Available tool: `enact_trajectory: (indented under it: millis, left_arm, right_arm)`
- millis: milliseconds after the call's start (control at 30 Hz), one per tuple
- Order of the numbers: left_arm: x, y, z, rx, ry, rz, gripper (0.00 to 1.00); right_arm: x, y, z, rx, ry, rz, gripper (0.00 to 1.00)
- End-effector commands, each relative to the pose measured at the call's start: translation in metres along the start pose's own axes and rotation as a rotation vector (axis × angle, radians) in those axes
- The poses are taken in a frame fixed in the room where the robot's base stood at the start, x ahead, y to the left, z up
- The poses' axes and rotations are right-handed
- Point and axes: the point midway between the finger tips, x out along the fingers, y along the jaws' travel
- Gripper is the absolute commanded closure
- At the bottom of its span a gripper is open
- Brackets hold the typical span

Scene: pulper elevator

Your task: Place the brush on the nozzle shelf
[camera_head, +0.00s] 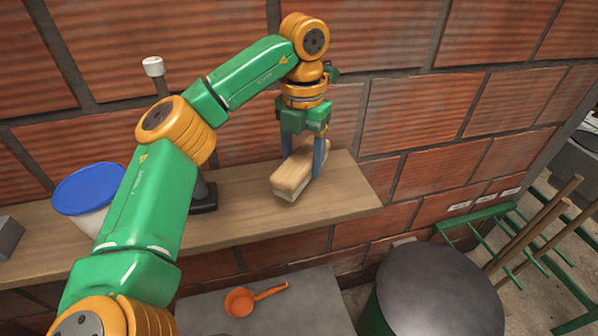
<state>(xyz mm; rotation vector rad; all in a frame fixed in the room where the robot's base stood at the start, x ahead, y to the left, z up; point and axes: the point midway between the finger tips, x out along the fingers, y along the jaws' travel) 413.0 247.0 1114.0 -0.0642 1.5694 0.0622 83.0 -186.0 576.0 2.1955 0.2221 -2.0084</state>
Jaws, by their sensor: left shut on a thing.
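The brush (293,173) is a pale wooden block with a lighter underside. It is at the right part of the wooden shelf (240,215) on the brick wall. My left gripper (319,160) points down over the shelf and is shut on the brush, with a blue finger on its near right side. My right gripper is not in view.
A white tub with a blue lid (88,190), a dark stand with a white-capped post (154,68) and a grey block (8,238) are on the shelf. Below are an orange scoop (242,301) on a grey surface, a round dark-topped drum (438,290) and a green rack (530,262).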

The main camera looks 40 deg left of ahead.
Motion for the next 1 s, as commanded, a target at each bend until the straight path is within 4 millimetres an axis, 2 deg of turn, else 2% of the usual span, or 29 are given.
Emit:
enact_trajectory:
  millis: [167, 200, 300, 667, 700, 800, 1000]
  left_arm:
    - [0.02, 0.017, 0.01, -0.002, 0.002, 0.001, 0.99]
    - [0.031, 0.016, 0.01, 0.002, 0.001, 0.002, 0.99]
    - [0.048, 0.015, 0.01, 0.003, 0.0, 0.001, 0.99]
    - [0.055, 0.014, 0.01, 0.003, -0.003, -0.001, 0.99]
    - [0.054, 0.014, 0.01, 0.002, -0.003, -0.001, 0.3]
    - [0.054, 0.014, 0.01, 0.002, -0.003, -0.001, 0.08]
    - [0.053, 0.014, 0.01, 0.002, -0.003, -0.001, 0.08]
  right_arm:
    - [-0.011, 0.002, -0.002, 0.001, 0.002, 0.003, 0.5]
    - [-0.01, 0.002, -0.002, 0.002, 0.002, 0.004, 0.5]
    - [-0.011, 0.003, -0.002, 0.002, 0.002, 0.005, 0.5]
    - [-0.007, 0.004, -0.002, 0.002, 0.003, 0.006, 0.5]
    - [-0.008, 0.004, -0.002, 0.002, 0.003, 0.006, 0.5]
    - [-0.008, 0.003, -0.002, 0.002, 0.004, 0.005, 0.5]
    - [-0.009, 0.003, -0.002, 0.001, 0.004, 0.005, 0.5]
